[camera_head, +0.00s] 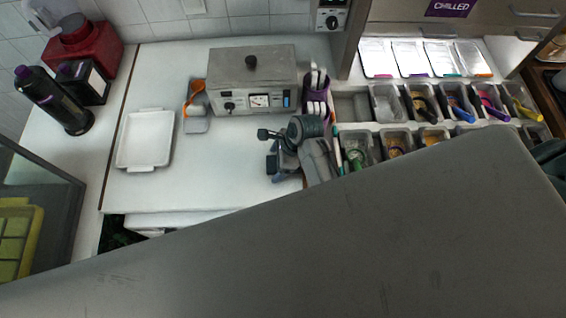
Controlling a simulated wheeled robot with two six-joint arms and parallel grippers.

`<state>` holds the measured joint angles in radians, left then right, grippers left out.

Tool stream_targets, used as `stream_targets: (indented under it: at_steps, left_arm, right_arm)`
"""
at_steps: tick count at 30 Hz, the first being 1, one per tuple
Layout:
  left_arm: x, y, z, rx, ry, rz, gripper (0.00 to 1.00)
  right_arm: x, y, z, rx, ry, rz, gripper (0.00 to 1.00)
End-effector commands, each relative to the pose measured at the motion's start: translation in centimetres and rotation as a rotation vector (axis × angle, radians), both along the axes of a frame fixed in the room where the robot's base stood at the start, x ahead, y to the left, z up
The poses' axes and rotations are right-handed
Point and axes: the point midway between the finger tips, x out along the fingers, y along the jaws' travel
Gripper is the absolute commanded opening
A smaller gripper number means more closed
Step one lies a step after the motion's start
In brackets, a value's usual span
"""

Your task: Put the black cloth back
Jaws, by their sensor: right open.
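I cannot make out a black cloth anywhere in the head view. My right gripper (269,149) is over the white counter, in front of the metal warmer box (228,70). Its jaws are open and point left, and I see nothing held between them. My left gripper is not in view. A large grey surface close to the camera hides the lower part of the picture.
A white tray (144,140) lies on the left counter (210,180), with bare counter between it and my gripper. A black bottle (52,100) stands at far left.

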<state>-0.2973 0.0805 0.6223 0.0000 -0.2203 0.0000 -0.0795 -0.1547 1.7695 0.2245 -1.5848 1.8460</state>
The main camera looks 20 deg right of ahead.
Motion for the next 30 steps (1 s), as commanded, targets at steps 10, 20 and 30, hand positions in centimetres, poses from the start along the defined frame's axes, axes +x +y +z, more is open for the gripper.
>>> stream_targets:
  at_steps: [10, 20, 30]
  left_arm:
    - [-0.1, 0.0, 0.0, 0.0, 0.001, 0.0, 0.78]
    - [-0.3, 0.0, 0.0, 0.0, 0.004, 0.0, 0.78]
    - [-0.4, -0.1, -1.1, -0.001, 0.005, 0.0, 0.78]
  right_arm:
    - [0.0, 0.0, 0.0, 0.0, 0.0, 0.0, 0.66]
    - [0.0, 0.0, 0.0, 0.0, 0.0, 0.0, 0.3]
    - [0.1, 0.1, 3.1, 0.002, -0.006, -0.001, 0.3]
